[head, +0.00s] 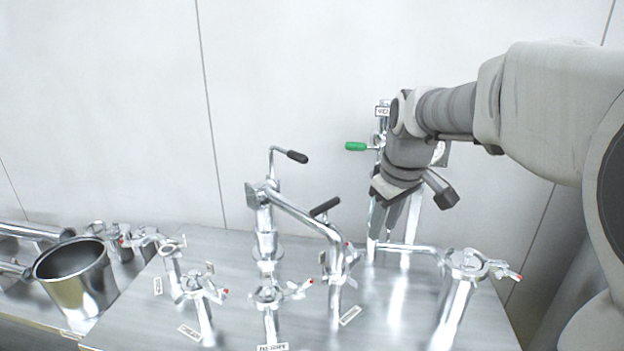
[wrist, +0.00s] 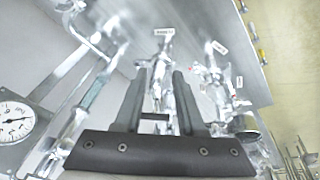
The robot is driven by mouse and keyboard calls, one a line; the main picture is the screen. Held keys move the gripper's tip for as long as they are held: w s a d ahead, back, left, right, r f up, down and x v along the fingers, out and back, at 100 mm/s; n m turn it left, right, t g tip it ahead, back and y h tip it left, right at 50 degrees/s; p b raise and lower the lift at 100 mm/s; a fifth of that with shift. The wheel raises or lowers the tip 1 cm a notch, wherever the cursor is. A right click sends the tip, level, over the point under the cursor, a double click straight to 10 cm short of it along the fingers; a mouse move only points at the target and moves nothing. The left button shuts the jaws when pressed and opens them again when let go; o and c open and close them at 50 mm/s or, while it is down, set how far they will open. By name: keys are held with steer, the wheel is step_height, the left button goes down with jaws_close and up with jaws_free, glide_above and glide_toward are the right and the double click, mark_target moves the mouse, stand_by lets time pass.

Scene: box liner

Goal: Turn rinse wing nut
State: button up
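Several steel pipe clamps with red-tipped wing nuts stand on the steel bench: one at front left (head: 222,292), one at front middle (head: 306,284) and one at right (head: 515,275). The small labels are too blurred to read, so I cannot tell which one is the rinse wing nut. My gripper (head: 392,228) points down over the back right of the bench, near upright pipes. In the wrist view my gripper (wrist: 159,76) has its two dark fingers apart. A shiny pipe fitting (wrist: 158,88) shows between them, with no clear contact.
A bent pipe with a black handle (head: 297,156) rises at bench centre. A green handle (head: 356,146) sticks out left of my arm. A steel pot (head: 77,278) stands at far left. A pressure gauge (wrist: 13,122) is left in the wrist view.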

mark_target(356, 250)
steer(key=w+d+f+n+y+p, duration=0.1)
steer(key=w+d+f+n+p, duration=0.1)
steer(key=w, duration=0.5)
steer(key=w+d+f+n+y+p, duration=0.1)
steer(key=w+d+y, duration=0.15)
steer(key=w, duration=0.55)
steer(key=shift+h, duration=0.35)
steer(key=x, duration=0.5)
steer(key=p+x, duration=0.1)
steer(key=x, duration=0.5)
steer(key=s+x, duration=0.1)
steer(key=x, duration=0.5)
steer(key=shift+w+a+f+p, duration=0.1)
steer(key=shift+a+f+p, duration=0.05)
steer(key=shift+f+p, duration=0.2)
jaws_close()
